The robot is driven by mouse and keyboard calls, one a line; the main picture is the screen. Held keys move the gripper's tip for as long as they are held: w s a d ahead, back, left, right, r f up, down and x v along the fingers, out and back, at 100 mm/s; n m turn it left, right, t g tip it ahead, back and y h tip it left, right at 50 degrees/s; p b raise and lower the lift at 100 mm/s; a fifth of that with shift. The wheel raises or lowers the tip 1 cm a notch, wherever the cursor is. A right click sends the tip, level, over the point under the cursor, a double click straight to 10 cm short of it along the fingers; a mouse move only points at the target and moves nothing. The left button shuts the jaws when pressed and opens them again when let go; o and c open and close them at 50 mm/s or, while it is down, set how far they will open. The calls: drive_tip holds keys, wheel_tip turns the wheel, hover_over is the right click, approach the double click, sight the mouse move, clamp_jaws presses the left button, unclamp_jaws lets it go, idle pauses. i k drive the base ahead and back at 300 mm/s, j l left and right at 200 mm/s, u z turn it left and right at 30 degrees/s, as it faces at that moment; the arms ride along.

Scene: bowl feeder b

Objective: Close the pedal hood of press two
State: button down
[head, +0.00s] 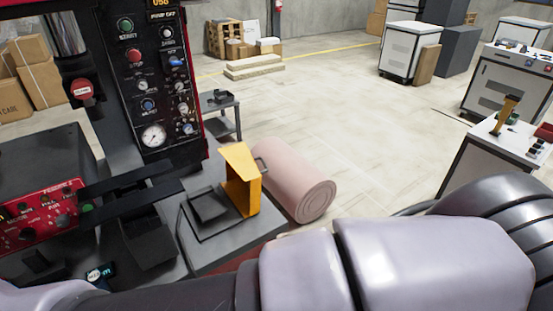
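A yellow pedal hood (241,184) stands upright on a grey plate (225,240), with a dark handle (262,166) on its right side. It looks swung open, away from a dark pedal (208,208) that lies uncovered to its left. A thin black cable runs around the pedal. The press with a dark control panel (148,85) stands behind and to the left of the hood. No number naming the press as two can be read. My arm crosses the bottom and right of the head view, but my gripper is not in view.
A pink roll (292,180) lies on the floor just right of and behind the hood. A small dark cart (221,105) stands behind it. A red control box (45,215) is at the left. White cabinets (408,52) stand far right. The middle floor is clear.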

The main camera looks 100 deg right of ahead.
sight(243, 185)
drive_tip(key=k+l+z, duration=0.1)
drive_tip(key=l, duration=0.3)
drive_tip(key=k+l, duration=0.25)
drive_tip(key=l, duration=0.2)
drive_tip(key=k+l+z, duration=0.15)
drive_tip(key=l, duration=0.25)
drive_tip(key=k+l+z, duration=0.1)
drive_tip(key=l, duration=0.35)
drive_tip(key=k+l, duration=0.2)
drive_tip(key=l, duration=0.25)
drive_tip(key=k+l+z, duration=0.15)
drive_tip(key=l, duration=0.3)
drive_tip(key=k+l+z, duration=0.1)
drive_tip(key=l, duration=0.4)
